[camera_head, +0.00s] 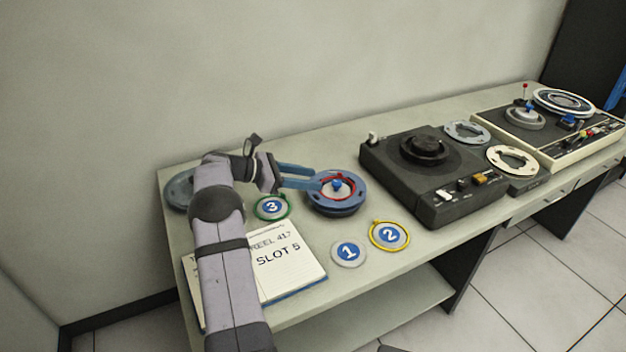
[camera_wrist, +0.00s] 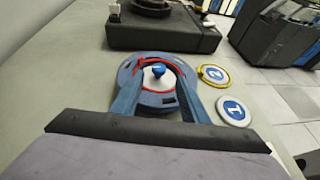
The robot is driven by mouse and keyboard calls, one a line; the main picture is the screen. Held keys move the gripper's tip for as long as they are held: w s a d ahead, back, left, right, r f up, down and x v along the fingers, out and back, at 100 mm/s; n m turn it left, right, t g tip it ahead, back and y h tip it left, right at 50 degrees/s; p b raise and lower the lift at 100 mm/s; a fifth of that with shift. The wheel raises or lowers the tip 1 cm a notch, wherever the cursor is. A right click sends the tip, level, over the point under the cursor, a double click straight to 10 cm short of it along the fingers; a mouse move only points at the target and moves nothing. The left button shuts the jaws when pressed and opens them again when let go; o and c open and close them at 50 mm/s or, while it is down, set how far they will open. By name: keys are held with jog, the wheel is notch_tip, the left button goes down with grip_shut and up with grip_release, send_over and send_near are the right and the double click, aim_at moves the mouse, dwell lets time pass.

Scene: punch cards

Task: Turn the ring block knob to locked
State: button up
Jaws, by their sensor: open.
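The ring block (camera_head: 336,207) is a round blue piece with a red ring and a pale centre, lying on the desk. Its small blue knob (camera_head: 337,183) stands at the centre. My gripper (camera_head: 318,178) reaches in from the left, its two blue fingers apart over the block's near-left part. In the wrist view the block (camera_wrist: 158,113) lies below the fingers, and the knob (camera_wrist: 158,71) shows between them near the tips. My gripper (camera_wrist: 157,66) is open and empty. I cannot tell whether a finger touches the knob. No locked mark is readable.
A dark tape deck (camera_head: 428,172) stands right of the block, a second deck (camera_head: 545,130) beyond it. Round tags numbered 1 (camera_head: 348,252), 2 (camera_head: 390,235) and 3 (camera_head: 272,207) lie near the block. An open notebook (camera_head: 290,279) reads "SLOT 5". A wall runs behind.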

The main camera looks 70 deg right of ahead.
aim_at(335, 183)
jog(key=s+a+r+p, duration=0.1)
jog(key=s+r+p, duration=0.45)
jog(key=r, duration=0.45)
jog(key=f+n+h, duration=0.1)
jog(key=f, duration=0.1)
jog(key=a+f+n+t+h+p, duration=0.1)
jog(key=f+n, duration=0.1)
jog(key=a+f+n, duration=0.1)
jog(key=f+n, duration=0.1)
jog(key=shift+w+f+t+h, duration=0.1)
jog(key=shift+f+t+h, duration=0.2)
jog(key=shift+f+h, duration=0.1)
jog(key=f, duration=0.1)
jog(key=w+f+t, duration=0.1)
jog(key=w, duration=0.1)
jog(key=shift+w+d+f+n+t+h, duration=0.15)
jog(key=shift+d+f+n+t+h, duration=0.15)
jog(key=shift+f+t+h, duration=0.1)
jog(key=shift+m, duration=0.6)
jog(key=shift+w+f+p+x, duration=0.1)
jog(key=shift+p+x, duration=0.3)
jog(key=shift+x, duration=0.8)
jog(key=shift+w+f+p+x, duration=0.15)
jog(key=shift+p+x, duration=0.3)
jog(key=shift+x, duration=0.75)
jog(key=shift+w+f+p+x, duration=0.1)
jog(key=shift+p+x, duration=0.3)
jog(key=shift+x, duration=0.8)
jog(key=shift+d, duration=0.1)
